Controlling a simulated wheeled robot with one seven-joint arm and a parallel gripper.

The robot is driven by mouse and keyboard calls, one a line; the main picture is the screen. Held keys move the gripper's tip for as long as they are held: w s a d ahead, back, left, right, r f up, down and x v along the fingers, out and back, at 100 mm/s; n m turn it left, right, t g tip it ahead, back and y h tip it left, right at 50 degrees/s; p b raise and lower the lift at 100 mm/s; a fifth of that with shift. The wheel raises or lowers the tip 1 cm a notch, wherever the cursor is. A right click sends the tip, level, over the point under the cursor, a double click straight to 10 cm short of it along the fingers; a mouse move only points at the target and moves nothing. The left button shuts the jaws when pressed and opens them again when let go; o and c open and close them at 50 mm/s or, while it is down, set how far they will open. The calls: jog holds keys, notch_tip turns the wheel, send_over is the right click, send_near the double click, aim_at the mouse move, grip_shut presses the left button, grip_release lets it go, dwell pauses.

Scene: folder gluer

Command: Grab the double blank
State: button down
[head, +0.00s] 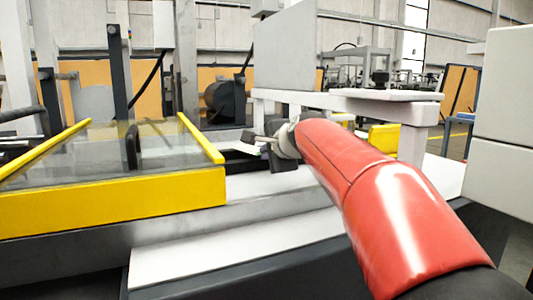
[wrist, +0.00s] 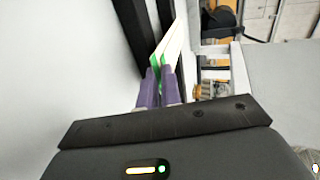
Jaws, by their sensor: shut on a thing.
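In the wrist view, my gripper (wrist: 160,88) has its two purple fingers close together, shut on a thin pale blank (wrist: 176,40) with green showing at the fingertips. The blank stands on edge and runs away from the fingers beside a dark bar. In the head view, my gripper (head: 262,148) is at the end of my red arm, by the right side of the yellow-framed glass cover. I cannot tell whether the blank is one layer or two.
The yellow-framed glass cover (head: 110,204) lies to the left. A white machine bed (head: 275,183) runs below my gripper. A grey upright panel (head: 284,50) and a white table (head: 375,101) stand behind. A pale box (head: 503,90) is at the right.

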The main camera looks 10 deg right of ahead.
jog(key=f+v, duration=0.1)
jog(key=v, duration=1.3)
jog(key=shift+s+b, duration=0.3)
jog(key=shift+s, duration=0.1)
jog(key=shift+d+r, duration=0.15)
jog(key=shift+r, duration=0.1)
